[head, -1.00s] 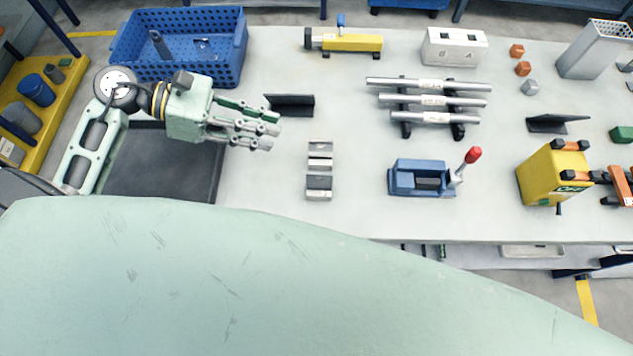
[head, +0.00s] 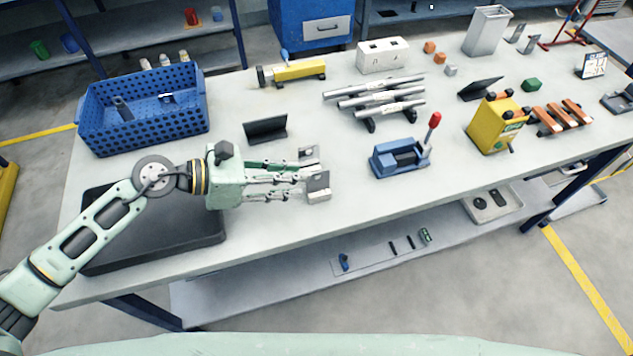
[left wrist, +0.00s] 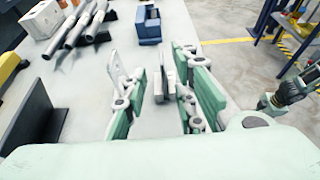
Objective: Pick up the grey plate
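A small grey plate (head: 317,181) stands upright in a pale slotted block (head: 319,197) near the table's front edge. A second block with a plate (head: 308,154) is just behind it, partly hidden. I cannot tell from shade alone which plate the task names. My left gripper (head: 303,183) comes in from the left, its fingers reaching the plates. In the left wrist view the gripper (left wrist: 160,90) has its fingers spread, with upright grey pieces (left wrist: 159,85) between them. Contact cannot be made out.
A black angled stand (head: 266,129) is just behind my left gripper. A blue crate (head: 145,122) and a dark tray (head: 205,243) are at the left. Metal tubes (head: 374,93) on a rack and a blue vise (head: 398,161) are to the right. Bare tabletop lies in front.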

